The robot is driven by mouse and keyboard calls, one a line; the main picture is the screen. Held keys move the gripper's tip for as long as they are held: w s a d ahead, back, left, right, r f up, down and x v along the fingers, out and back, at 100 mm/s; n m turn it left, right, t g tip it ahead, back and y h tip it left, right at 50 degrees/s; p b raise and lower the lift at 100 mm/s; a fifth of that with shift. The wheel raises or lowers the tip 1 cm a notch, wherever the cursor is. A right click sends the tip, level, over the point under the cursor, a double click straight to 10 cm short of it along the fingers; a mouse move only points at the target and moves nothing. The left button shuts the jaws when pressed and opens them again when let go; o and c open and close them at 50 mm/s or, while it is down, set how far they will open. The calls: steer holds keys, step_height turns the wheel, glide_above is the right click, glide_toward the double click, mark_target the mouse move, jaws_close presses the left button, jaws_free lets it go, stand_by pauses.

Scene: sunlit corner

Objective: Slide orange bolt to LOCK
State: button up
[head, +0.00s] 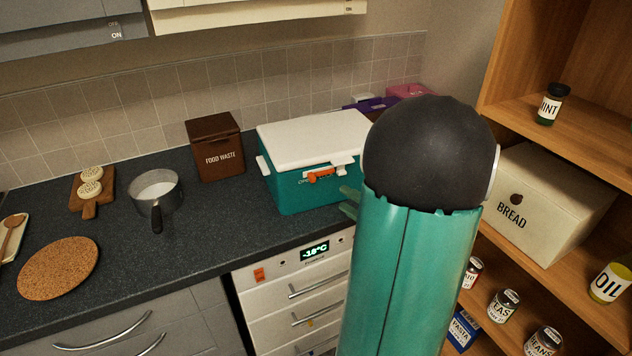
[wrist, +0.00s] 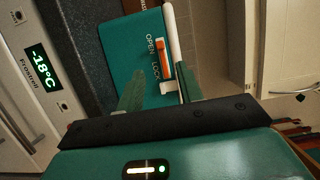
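A teal cool box (head: 300,192) with a white lid stands on the dark worktop. The orange bolt (head: 320,174) is on its front, below the lid's edge. In the wrist view the bolt (wrist: 163,58) lies beside the printed words OPEN and LOCK, with a white bracket at its LOCK end. I cannot tell whether the bolt enters that bracket. My gripper (wrist: 160,80) is open, its two teal fingers spread either side of the line to the bolt's LOCK end, apparently empty. In the head view my gripper (head: 347,200) is mostly hidden behind my arm, right of the bolt.
A brown food waste bin (head: 215,148), a saucepan (head: 156,195) and a round cork mat (head: 58,267) are to the left on the worktop. A freezer (head: 305,290) showing -18°C is below the cool box. Wooden shelves (head: 545,110) with a bread box (head: 545,205) stand right.

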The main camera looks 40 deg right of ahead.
mark_target(315, 180)
steer(key=w, duration=1)
steer(key=shift+a, duration=0.2)
steer(key=shift+c, duration=0.5)
jaws_close()
